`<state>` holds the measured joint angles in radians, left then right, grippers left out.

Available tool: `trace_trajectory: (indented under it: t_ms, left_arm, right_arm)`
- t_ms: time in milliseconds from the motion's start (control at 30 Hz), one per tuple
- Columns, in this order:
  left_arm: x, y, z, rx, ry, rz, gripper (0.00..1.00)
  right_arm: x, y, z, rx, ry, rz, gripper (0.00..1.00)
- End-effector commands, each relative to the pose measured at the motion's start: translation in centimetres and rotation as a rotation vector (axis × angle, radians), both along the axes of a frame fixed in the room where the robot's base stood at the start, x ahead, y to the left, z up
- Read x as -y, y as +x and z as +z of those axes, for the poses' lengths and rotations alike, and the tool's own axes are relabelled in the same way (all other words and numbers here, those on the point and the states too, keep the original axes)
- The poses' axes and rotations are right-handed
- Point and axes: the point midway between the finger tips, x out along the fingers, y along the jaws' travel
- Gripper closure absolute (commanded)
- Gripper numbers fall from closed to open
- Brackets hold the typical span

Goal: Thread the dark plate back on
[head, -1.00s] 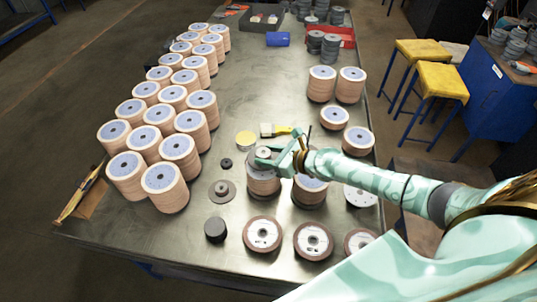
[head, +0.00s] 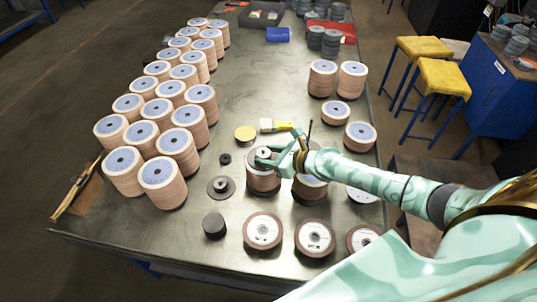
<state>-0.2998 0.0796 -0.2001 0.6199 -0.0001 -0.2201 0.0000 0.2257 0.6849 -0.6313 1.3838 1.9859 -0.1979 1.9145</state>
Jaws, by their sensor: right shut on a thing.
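A dark round plate (head: 221,189) with a raised hub lies flat on the table, left of my right gripper. My right gripper (head: 266,157) is over the top of a tan stack of flap discs (head: 263,182). It is shut on a small grey piece (head: 263,153) at the top of that stack. The fingers partly hide this piece, and I cannot tell whether it touches the stack. My left gripper is out of view.
Tall stacks of flap discs (head: 157,175) fill the table's left side. Several brown discs (head: 263,230) lie along the front. A yellow disc (head: 245,132) and a yellow-handled brush (head: 274,125) lie behind my gripper. The table's middle back is mostly clear.

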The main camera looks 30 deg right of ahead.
Motion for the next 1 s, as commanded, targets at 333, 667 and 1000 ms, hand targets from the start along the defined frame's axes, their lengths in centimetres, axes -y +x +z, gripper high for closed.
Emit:
trace_trajectory:
  t_ms: [333,667,1000]
  left_arm:
    - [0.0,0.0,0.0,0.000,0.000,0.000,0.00]
    - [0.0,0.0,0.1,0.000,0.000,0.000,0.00]
    - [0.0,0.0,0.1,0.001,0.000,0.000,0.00]
  right_arm:
    - [0.0,0.1,0.1,0.002,0.001,-0.001,0.28]
    - [0.2,-0.3,0.1,-0.002,-0.001,0.000,0.28]
    - [3.6,-6.2,2.6,-0.005,-0.004,0.001,0.28]
